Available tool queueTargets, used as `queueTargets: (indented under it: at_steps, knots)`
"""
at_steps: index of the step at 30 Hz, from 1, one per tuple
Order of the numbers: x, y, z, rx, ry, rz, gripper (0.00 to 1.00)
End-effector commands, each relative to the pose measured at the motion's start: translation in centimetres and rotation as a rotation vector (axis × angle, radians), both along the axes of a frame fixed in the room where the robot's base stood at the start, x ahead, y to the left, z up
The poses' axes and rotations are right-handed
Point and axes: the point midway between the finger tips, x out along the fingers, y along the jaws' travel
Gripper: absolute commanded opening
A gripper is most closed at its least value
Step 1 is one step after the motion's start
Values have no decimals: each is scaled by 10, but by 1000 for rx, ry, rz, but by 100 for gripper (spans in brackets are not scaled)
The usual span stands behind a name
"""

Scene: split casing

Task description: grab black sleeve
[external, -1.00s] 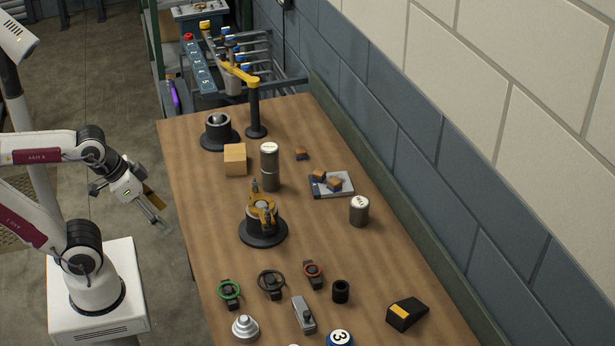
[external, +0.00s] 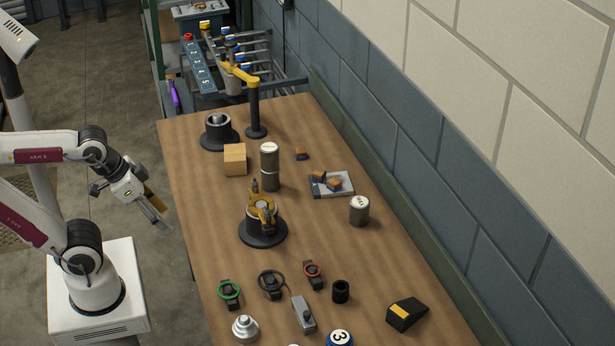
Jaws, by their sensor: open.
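The black sleeve (external: 341,292) is a short, dark, hollow cylinder. It stands upright on the wooden table (external: 200,190), toward the front right, with its open end up. My gripper (external: 161,222) is open and empty. It hangs off the table's left edge, pointing down and to the right, well to the left of the sleeve and apart from it.
Red-ringed (external: 313,275), black-ringed (external: 271,284) and green-ringed (external: 229,292) pieces stand left of the sleeve. A grey block (external: 303,314) and a ball marked 3 (external: 339,338) are nearby. A clamp fixture (external: 263,222) stands mid-table.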

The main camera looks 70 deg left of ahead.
Motion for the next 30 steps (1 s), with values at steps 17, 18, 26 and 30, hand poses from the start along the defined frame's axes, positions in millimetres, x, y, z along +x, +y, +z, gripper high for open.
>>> queueTargets:
  at_steps: [17,18,26,30]
  knots:
    - [35,-12,-30,-10,189,-31,50]
    - [40,-14,-32,-13,199,-33,50]
    - [72,-26,-41,-28,258,-63,50]
    - [92,-34,-46,-35,282,-90,50]
